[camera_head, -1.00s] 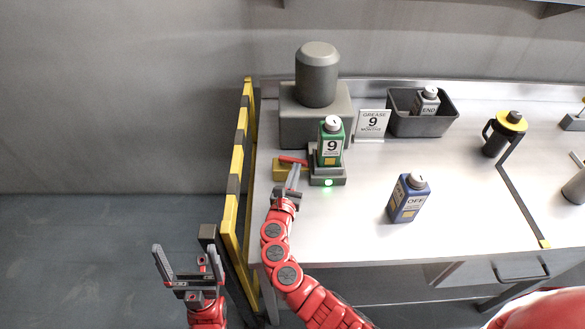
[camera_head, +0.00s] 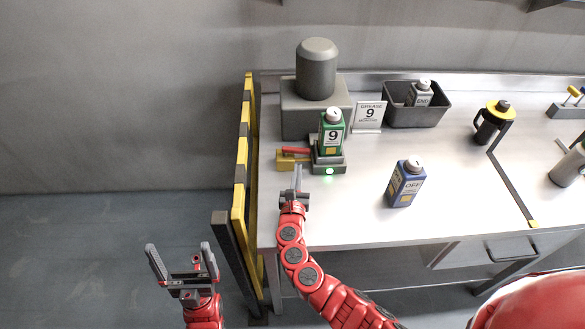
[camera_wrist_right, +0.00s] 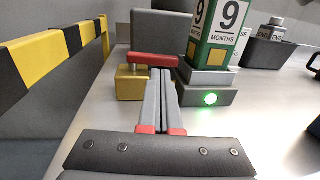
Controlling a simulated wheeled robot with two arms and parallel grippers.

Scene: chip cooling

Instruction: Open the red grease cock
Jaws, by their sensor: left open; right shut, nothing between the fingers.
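The red grease cock (camera_head: 295,150) is a red lever on a brass-yellow block (camera_head: 290,162) at the left end of the table. In the right wrist view the red lever (camera_wrist_right: 152,60) lies crosswise on top of the yellow block (camera_wrist_right: 130,84). My right gripper (camera_head: 298,170) is shut and empty, just in front of the block; in the wrist view its fingertips (camera_wrist_right: 162,76) are near the lever, and contact cannot be told. My left gripper (camera_head: 180,258) is open and empty, off the table at the lower left.
A green bottle marked 9 (camera_head: 331,131) stands on a grey base with a lit green lamp (camera_head: 329,170). A blue bottle (camera_head: 406,183) stands to the right. A yellow-black barrier (camera_head: 241,165) runs along the table's left side. A grey bin (camera_head: 440,116) is behind.

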